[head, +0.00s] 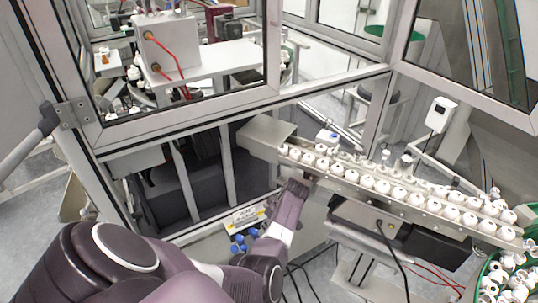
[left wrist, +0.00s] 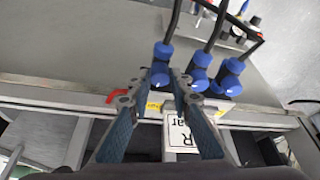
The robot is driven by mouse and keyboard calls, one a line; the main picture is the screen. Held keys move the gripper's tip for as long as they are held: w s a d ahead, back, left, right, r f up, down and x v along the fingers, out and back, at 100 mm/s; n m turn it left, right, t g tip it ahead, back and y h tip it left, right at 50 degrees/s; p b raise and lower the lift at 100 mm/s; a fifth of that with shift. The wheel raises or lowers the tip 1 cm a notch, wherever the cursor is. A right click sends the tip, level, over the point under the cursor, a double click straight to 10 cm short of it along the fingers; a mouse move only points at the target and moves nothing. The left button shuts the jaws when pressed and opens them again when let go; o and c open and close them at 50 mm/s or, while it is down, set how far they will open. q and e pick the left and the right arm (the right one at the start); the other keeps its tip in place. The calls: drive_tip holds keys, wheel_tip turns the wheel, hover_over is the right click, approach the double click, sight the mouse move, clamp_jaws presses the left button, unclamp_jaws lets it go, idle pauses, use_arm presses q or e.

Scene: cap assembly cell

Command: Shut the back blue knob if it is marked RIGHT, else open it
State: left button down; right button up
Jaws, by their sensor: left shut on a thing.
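Three blue knobs with dark stems stand in a row on a grey surface in the left wrist view. My left gripper (left wrist: 167,78) has its fingertips around the leftmost blue knob (left wrist: 161,67) and is shut on it. The middle blue knob (left wrist: 199,72) and the right blue knob (left wrist: 230,75) are just right of the fingers, apart from them. A white label (left wrist: 181,134) shows a large R and "ar" below; the right finger covers part of it. In the head view, blue knobs (head: 238,244) show beside my left arm; the fingertips cannot be made out there. My right gripper is not in view.
A sloping rail with white caps (head: 383,187) runs to the right, close to my left arm. A bin of white parts (head: 512,276) is at lower right. A framed glass enclosure (head: 190,115) stands behind. A red piece (left wrist: 125,96) lies left of the fingers.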

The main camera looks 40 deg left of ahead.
use_arm(q)
drive_tip(key=shift+d, duration=0.1)
drive_tip(key=c, duration=1.7)
unclamp_jaws()
drive_tip(key=shift+c, duration=0.2)
drive_tip(key=v, duration=0.7)
drive_tip(key=shift+r, duration=0.25)
